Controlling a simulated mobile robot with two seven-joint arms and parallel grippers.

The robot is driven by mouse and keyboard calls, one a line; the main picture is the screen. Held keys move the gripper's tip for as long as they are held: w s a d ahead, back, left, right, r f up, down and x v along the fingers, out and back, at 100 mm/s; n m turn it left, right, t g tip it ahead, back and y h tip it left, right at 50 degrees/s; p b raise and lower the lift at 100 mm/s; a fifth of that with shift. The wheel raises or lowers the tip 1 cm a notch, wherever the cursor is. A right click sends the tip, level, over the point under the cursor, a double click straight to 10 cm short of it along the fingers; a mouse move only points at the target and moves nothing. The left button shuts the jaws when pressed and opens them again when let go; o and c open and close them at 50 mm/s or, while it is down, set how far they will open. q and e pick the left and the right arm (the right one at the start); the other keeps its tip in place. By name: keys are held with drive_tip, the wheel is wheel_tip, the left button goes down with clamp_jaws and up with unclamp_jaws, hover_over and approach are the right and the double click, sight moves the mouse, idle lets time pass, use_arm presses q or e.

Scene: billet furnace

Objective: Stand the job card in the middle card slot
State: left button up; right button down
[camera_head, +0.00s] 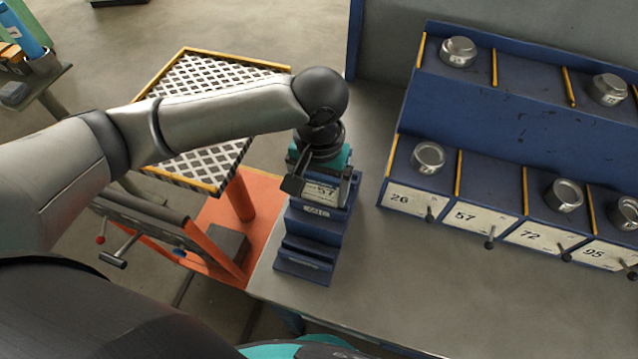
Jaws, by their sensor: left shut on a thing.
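The job card (322,191) is a pale card marked 57. My left gripper (318,185) is shut on it, with a dark finger at each side, and comes down from above. The card is upright at the back, upper part of the blue stepped card holder (305,250), which stands at the left edge of the grey table. The holder has several steps, and a small label shows just below the card. The gripper hides the card's top, and I cannot tell whether its lower edge is inside a slot. The lower front steps look empty. My right gripper is not in view.
A blue two-tier rack (515,121) with metal tins and number plates 26, 57, 72 and 95 stands at the right. A mesh-topped cart (215,85) with orange parts is left of the table. The grey table (420,285) is clear in front of the rack.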

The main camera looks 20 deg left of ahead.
use_arm(q)
drive_tip(key=o, duration=1)
drive_tip(key=shift+r, duration=0.1)
wheel_tip(320, 180, up, 15)
drive_tip(key=p, duration=0.2)
drive_tip(key=shift+p, duration=0.35)
drive_tip(key=shift+s, duration=0.1)
